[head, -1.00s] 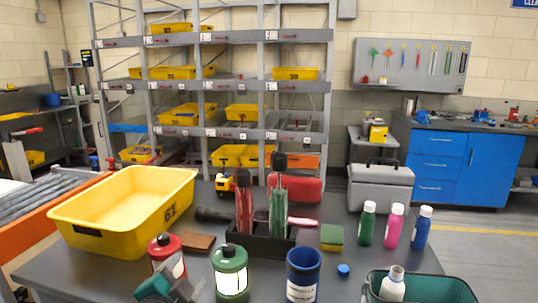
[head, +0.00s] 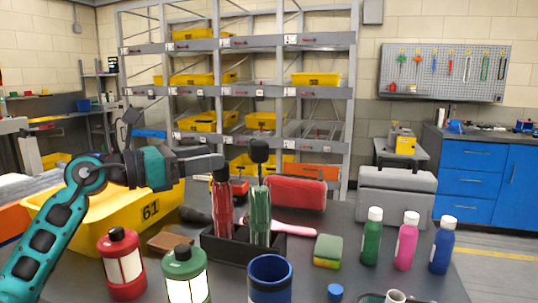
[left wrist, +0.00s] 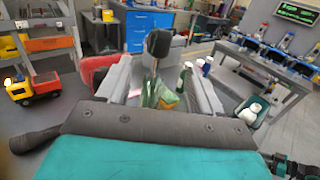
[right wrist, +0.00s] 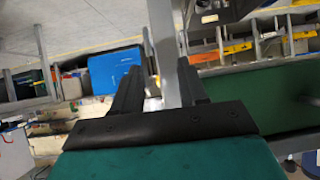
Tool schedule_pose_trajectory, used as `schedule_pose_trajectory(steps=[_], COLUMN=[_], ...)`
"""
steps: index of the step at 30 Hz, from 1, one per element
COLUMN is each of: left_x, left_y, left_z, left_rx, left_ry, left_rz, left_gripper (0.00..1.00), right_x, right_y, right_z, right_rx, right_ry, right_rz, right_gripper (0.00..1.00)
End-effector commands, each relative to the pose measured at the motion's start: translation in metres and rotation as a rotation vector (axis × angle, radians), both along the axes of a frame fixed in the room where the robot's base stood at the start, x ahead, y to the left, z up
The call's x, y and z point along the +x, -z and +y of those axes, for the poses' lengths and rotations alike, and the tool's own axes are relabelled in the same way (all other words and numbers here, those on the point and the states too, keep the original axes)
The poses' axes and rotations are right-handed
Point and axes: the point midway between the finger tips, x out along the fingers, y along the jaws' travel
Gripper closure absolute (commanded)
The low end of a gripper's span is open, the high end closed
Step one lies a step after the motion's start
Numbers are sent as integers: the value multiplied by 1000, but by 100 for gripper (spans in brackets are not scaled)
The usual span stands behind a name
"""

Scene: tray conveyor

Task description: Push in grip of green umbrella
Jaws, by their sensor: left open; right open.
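The green umbrella (head: 260,215) stands upright in a black holder (head: 228,253); its black grip (head: 259,152) sticks up above it on a thin shaft. The red umbrella (head: 222,208) stands beside it on the left, its top partly hidden by my gripper. My left gripper (head: 218,162) is open and level, just left of the green umbrella's grip and above the red umbrella. In the left wrist view the grip (left wrist: 158,43) shows beyond and between the open fingers, apparently not touched. My right gripper (right wrist: 160,72) is open and empty, away from the umbrellas.
A yellow bin (head: 160,210) stands behind my left arm. A red lantern (head: 122,262), a green lantern (head: 185,275) and a blue cup (head: 270,280) stand in front. A sponge (head: 328,251) and bottles (head: 406,240) are on the right. A red case (head: 295,194) lies behind.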

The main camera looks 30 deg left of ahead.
Motion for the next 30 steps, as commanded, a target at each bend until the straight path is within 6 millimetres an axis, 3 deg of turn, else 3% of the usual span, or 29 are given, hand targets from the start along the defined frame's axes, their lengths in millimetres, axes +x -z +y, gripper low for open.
schedule_pose_trajectory(steps=[5,21,30], left_x=[15,91,113], left_y=[-2,-3,0], left_z=[-8,-45,-56], left_rx=[0,-6,-4], left_ry=[3,3,2], left_rz=[1,-1,1], left_gripper=[34,34,34], right_x=[-1,-8,-9], right_y=[-5,-8,-6], right_z=[1,-10,-11], right_rx=[2,-11,-17], right_ry=[0,24,26], right_rz=[-1,9,13], right_gripper=[57,57,57])
